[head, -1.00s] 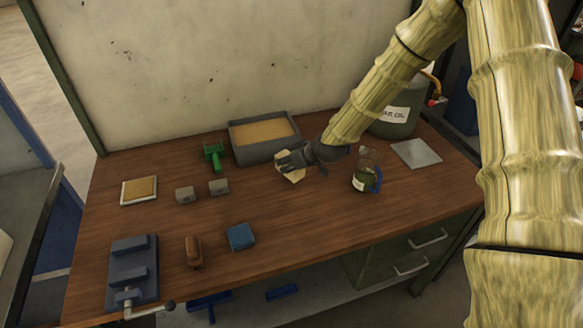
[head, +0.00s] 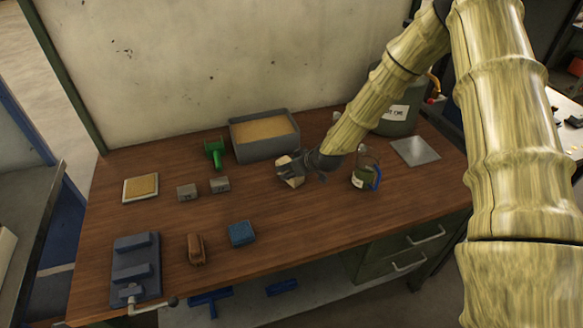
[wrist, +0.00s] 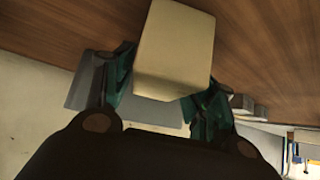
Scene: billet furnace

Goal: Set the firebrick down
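The firebrick (wrist: 172,50) is a pale cream block. In the wrist view it sits between the two fingers of my gripper (wrist: 165,85), with a finger against each side. In the head view the firebrick (head: 293,182) shows at the end of my gripper (head: 290,170), over the middle of the wooden bench (head: 250,215), in front of the grey tray of sand. It is close to the bench top; whether it touches the wood I cannot tell. My gripper hides part of it.
The sand tray (head: 288,152) stands behind. A jug with a blue handle (head: 362,178) is close on the right. Two grey blocks (head: 220,185) and a green tool (head: 215,153) lie left. A blue block (head: 241,233) lies in front. The bench front right of it is clear.

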